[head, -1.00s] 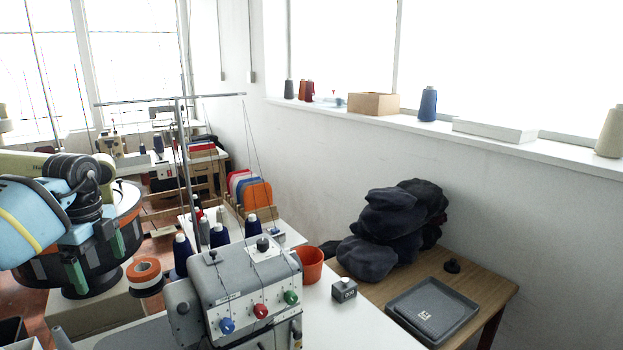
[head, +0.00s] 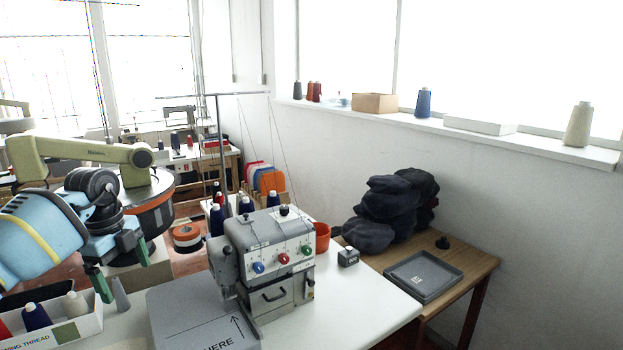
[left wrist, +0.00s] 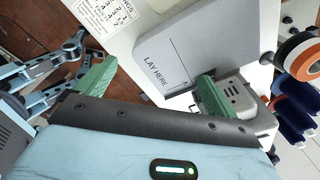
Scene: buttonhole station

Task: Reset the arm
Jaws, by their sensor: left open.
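My left gripper (head: 118,270) has green fingers and hangs open and empty at the left of the head view. It is above the white table, between a thread box and a grey pad. In the left wrist view the two fingers of the left gripper (left wrist: 155,75) are apart with nothing between them. The light blue arm section runs out of the left edge of the head view.
The grey pad (head: 192,318) lies in front of the grey buttonhole machine (head: 278,245). The thread box (head: 80,330) holds several cones. An orange pot (head: 321,236) and a stamp block (head: 348,257) stand behind. A grey tray (head: 425,277) and dark caps (head: 375,232) occupy the wooden table.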

